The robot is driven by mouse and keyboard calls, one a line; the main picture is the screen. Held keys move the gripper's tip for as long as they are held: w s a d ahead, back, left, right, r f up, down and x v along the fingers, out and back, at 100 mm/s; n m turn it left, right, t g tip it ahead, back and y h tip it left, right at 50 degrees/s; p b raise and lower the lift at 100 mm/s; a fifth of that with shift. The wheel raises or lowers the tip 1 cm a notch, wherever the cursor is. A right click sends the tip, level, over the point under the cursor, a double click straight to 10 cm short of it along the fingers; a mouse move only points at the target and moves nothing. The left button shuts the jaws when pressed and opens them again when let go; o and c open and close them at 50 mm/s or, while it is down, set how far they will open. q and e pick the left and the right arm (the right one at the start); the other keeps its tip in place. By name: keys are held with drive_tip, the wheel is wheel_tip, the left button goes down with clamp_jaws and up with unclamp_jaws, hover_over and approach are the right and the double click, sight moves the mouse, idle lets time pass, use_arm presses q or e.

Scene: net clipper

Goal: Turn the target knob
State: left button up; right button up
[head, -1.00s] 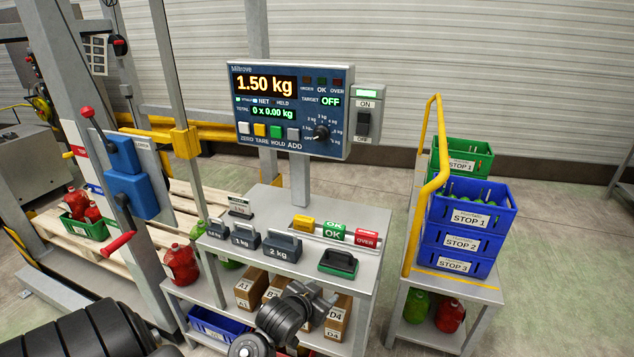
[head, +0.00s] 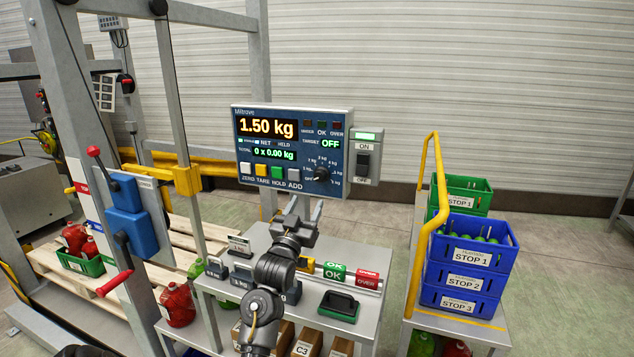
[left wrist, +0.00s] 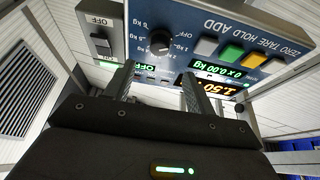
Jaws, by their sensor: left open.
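The target knob (head: 321,174) is a small black dial on the lower right of the blue weighing panel (head: 240,140). Its scale runs from OFF through several kg marks, and the TARGET readout shows OFF. My left gripper (head: 305,206) is below the panel, open and empty, fingers pointing up towards the knob and apart from it. In the left wrist view the picture is upside down; the knob (left wrist: 162,41) shows beyond the open fingers (left wrist: 160,82). My right gripper is not in view.
A switch box (head: 365,157) with ON and OFF stands right of the panel. A grey table (head: 310,305) with weights and coloured signs is below. A yellow rail (head: 437,190) and stacked blue crates (head: 470,256) stand to the right.

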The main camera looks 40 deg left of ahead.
sight(318, 178)
use_arm(q)
drive_tip(key=p+x, duration=0.3)
drive_tip(key=x, duration=0.6)
drive_tip(key=shift+w+a, duration=0.1)
drive_tip(key=shift+w, duration=0.15)
drive_tip(key=c, duration=1)
drive_tip(key=shift+o, duration=0.2)
drive_tip(key=shift+m, duration=0.4)
drive_tip(key=m+h, duration=0.2)
drive_tip(key=m, duration=0.2)
drive_tip(key=shift+a+b, duration=0.15)
drive_tip(key=shift+b, duration=0.25)
drive_tip(key=shift+s+a+r+m+h, duration=0.1)
drive_tip(key=shift+m+h, duration=0.8)
drive_tip(key=shift+m, duration=0.65)
drive_tip(key=shift+m+h, duration=0.9)
drive_tip(key=shift+m, duration=0.65)
